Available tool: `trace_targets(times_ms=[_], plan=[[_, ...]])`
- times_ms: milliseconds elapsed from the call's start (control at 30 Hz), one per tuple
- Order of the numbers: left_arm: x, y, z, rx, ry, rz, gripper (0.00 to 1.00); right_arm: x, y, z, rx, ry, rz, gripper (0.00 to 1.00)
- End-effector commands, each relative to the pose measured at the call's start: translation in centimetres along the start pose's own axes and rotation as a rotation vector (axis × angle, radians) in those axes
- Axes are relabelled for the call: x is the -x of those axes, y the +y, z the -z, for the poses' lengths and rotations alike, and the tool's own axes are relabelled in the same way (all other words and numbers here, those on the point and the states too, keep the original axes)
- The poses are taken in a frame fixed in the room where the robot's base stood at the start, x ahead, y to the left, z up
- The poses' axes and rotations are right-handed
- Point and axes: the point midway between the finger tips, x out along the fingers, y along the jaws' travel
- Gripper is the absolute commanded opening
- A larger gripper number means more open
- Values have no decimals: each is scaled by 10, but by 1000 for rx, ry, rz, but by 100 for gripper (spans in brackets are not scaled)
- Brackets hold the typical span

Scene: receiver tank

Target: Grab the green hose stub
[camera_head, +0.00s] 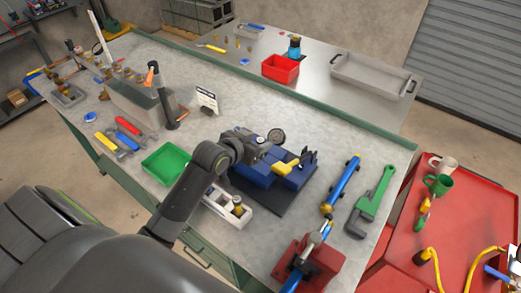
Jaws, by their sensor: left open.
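My left gripper (264,147) is over the blue block assembly (250,172) in the middle of the bench. It is open and well to the left of the green piece, not touching it. My right gripper is not in view.
A green pipe wrench (372,203), a blue level-like tool (343,185) and a red vise (312,264) lie between my left gripper and the red cabinet (385,252).

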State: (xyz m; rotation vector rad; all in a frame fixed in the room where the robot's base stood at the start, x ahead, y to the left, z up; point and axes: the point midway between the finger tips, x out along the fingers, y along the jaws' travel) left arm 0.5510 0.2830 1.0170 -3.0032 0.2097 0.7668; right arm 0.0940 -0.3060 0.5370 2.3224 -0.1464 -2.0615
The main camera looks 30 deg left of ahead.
Motion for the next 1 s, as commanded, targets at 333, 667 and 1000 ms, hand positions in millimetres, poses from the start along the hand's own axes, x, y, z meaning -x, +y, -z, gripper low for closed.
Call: trace_targets(times_ms=[333,667,1000], plan=[[-30,-4,-4,2,-2,0,48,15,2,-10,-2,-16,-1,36],[-52,-4,-6,1,-1,0,48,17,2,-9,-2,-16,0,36],[-52,-4,-6,1,0,0,30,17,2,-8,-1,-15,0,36]])
